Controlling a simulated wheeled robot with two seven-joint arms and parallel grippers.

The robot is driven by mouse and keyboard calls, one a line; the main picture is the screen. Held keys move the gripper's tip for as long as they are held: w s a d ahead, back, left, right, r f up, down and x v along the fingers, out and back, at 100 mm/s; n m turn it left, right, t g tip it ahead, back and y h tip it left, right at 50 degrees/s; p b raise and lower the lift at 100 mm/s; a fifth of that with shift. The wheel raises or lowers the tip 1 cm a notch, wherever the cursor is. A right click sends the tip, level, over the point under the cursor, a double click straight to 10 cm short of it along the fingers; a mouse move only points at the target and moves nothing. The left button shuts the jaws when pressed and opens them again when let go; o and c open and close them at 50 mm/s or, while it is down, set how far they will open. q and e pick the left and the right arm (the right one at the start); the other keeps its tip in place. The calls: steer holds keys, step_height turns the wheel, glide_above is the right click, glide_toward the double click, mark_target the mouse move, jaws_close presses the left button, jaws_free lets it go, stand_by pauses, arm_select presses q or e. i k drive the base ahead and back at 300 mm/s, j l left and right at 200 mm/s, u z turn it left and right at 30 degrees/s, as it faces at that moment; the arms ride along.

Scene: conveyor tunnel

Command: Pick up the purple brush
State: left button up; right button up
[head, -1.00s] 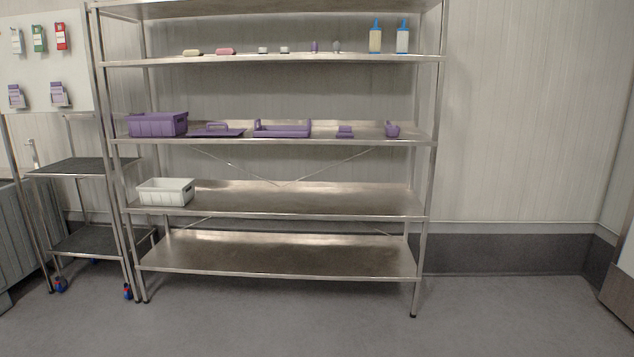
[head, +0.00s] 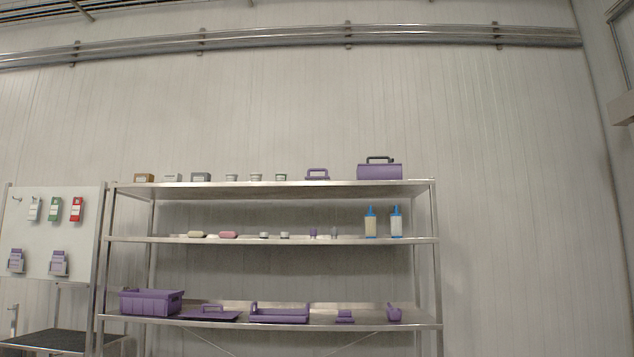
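Several small purple items stand on a steel shelf rack, and at this distance I cannot tell for sure which is the brush. A low purple block-like item (head: 345,317) and a purple rounded item (head: 394,313) sit at the right of the lowest visible shelf (head: 220,324). A tiny purple item (head: 313,232) stands on the shelf above. On the top shelf is a purple item with a loop handle (head: 317,175). Neither of my grippers is in view.
The lower shelf also holds a purple crate (head: 150,302), a purple flat pan (head: 208,315) and a purple tray (head: 280,314). Blue-capped bottles (head: 370,223) and a purple case with a dark handle (head: 380,171) are higher up. A pegboard (head: 55,235) hangs at left.

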mark_target(308, 177)
steer(key=i+l, duration=0.25)
steer(key=i, duration=0.15)
steer(key=i+l+z, duration=0.15)
steer(key=i+l, duration=0.35)
steer(key=i, duration=0.25)
steer(key=i+u, duration=0.25)
steer(key=i, duration=0.2)
steer(key=i+l+u, duration=0.1)
steer(key=i+u, duration=0.15)
steer(key=i, duration=0.2)
steer(key=i+l+u, duration=0.25)
steer(key=i, duration=0.25)
steer(key=i+j+u, duration=0.15)
steer(key=i+u, duration=0.55)
steer(key=i, duration=0.2)
steer(key=i+j+z, duration=0.1)
steer(key=i, duration=0.25)
steer(key=i+j+z, duration=0.15)
steer(key=i, duration=0.2)
steer(key=i+j+z, duration=0.2)
steer(key=i+z, duration=0.25)
steer(key=i+j+z, duration=0.25)
steer(key=z, duration=0.15)
steer(key=i+j+z, duration=0.25)
steer(key=j+z, duration=0.2)
steer(key=l+z, duration=0.1)
